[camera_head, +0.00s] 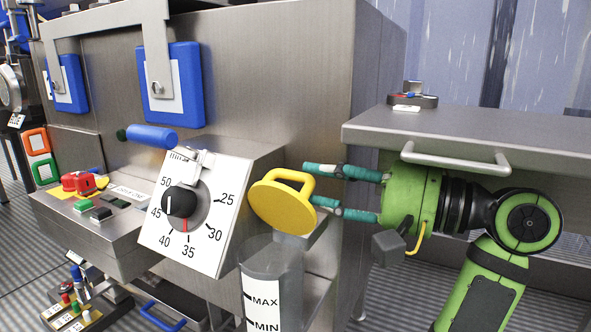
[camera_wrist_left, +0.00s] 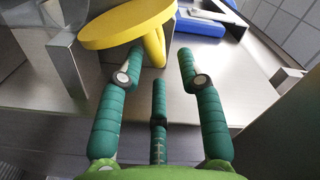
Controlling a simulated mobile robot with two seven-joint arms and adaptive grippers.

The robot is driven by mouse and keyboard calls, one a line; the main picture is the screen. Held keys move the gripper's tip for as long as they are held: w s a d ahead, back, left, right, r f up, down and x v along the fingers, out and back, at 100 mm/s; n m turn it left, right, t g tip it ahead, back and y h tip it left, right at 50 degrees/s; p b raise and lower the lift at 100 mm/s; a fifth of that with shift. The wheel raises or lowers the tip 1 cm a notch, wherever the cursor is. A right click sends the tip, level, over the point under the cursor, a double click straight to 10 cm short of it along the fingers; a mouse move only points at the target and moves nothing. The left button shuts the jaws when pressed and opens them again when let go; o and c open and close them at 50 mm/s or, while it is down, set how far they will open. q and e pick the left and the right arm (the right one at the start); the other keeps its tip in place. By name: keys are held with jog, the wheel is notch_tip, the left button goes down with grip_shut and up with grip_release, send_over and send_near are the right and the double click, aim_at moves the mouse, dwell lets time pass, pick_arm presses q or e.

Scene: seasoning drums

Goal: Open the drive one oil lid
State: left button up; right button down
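The yellow round lid (camera_head: 278,207) is tilted above the clear oil container (camera_head: 262,267) marked MAX and MIN, with a gap between them. Its handle loop (camera_head: 312,185) points toward my left gripper (camera_head: 318,184), which reaches in from the picture's right. In the left wrist view the yellow lid (camera_wrist_left: 125,24) lies ahead of my left gripper (camera_wrist_left: 158,62). Its fingers are spread, with the handle between the two outer tips. The left-hand finger is close to the handle; contact is unclear. The right-hand finger is apart from it. My right gripper is not in view.
A dial panel (camera_head: 222,240) with a black knob (camera_head: 180,201) stands left of the lid. A steel table (camera_head: 470,138) with a bar handle lies at the right, above my arm. The steel cabinet wall (camera_head: 300,80) rises behind. A button box (camera_head: 85,225) is farther left.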

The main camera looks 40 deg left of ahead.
aim_at(308, 178)
pick_arm(q)
jog(key=p+x, duration=0.1)
jog(key=x, duration=0.4)
jog(key=shift+c, duration=0.4)
grip_shut()
